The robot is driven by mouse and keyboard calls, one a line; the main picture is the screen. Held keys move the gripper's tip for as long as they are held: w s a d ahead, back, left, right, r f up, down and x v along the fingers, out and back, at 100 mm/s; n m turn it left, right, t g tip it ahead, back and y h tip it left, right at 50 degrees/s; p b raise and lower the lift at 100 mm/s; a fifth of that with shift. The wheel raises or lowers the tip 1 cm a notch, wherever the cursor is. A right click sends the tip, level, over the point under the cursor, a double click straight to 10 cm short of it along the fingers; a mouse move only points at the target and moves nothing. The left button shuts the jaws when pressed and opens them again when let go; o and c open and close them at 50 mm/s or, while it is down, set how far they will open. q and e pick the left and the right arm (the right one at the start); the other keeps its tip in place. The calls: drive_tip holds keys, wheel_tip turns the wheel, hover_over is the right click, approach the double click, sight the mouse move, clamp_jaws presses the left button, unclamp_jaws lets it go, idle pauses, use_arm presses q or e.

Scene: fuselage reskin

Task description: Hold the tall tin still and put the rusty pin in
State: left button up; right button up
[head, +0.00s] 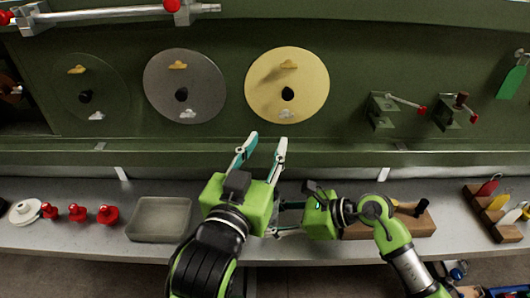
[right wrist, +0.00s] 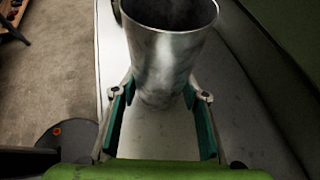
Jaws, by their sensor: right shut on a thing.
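The tall tin (right wrist: 165,55) is a shiny, open-topped metal cup in the right wrist view. It stands between the fingers of my right gripper (right wrist: 160,95), which is shut on it near its lower part. Its inside is dark. In the head view my right gripper (head: 282,217) reaches left along the bench, and the tin is hidden behind my left gripper. My left gripper (head: 264,145) is open above the bench, fingers pointing at the green wall, with nothing seen between them. I cannot make out the rusty pin in either view.
A shallow grey tray (head: 160,219) and several red-knobbed pieces (head: 77,212) lie on the bench at left. A wooden block (head: 412,226) lies behind my right arm. A rack of coloured handles (head: 495,210) is far right. Round discs (head: 185,85) are on the green wall.

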drive_tip(key=o, duration=0.9)
